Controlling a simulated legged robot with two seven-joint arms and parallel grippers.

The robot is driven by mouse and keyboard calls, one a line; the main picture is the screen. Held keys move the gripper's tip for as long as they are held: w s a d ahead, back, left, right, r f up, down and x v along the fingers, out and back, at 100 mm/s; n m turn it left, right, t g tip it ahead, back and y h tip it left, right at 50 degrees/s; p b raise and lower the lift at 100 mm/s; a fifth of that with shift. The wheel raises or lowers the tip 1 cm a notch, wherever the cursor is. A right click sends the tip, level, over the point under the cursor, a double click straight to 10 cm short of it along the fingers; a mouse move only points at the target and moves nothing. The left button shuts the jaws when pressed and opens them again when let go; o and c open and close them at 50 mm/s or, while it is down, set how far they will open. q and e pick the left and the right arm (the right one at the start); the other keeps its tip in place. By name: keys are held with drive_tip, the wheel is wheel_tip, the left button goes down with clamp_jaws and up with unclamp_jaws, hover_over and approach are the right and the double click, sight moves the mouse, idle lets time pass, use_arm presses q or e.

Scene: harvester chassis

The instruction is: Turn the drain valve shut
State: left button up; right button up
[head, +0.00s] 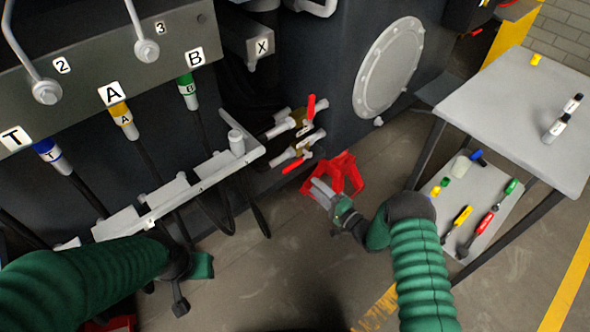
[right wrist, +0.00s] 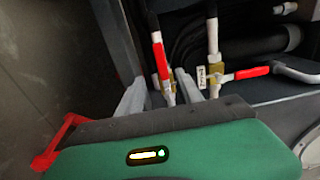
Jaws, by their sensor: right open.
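Two brass valves with red lever handles sit on white pipes low on the dark chassis. The lower valve's handle (head: 293,164) lies along its pipe; the upper valve's handle (head: 311,107) stands across its pipe. I cannot read which is the drain valve. My right gripper (head: 321,188) is open just below and right of the lower valve. In the right wrist view the lower handle (right wrist: 160,55) shows beyond and between the open fingers, with no clear contact. The other handle (right wrist: 250,72) is to the right, near a white tag (right wrist: 201,77).
A red object (head: 343,174) stands on the floor beside my right gripper. A grey table (head: 500,110) with a lower shelf of tools stands at right. A hose bracket (head: 175,195) juts out left of the valves. Floor in front is mostly clear.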

sight(292, 168)
drive_tip(key=b+x, duration=0.1)
drive_tip(key=x, duration=0.4)
drive_tip(key=b+x, duration=0.2)
drive_tip(key=x, duration=0.3)
drive_tip(key=shift+a+f, duration=0.15)
drive_tip(key=shift+a, duration=0.3)
drive_tip(key=shift+w+a, duration=0.1)
drive_tip(key=shift+w, duration=0.3)
drive_tip(key=shift+a, duration=0.15)
drive_tip(key=c, duration=0.3)
clamp_jaws()
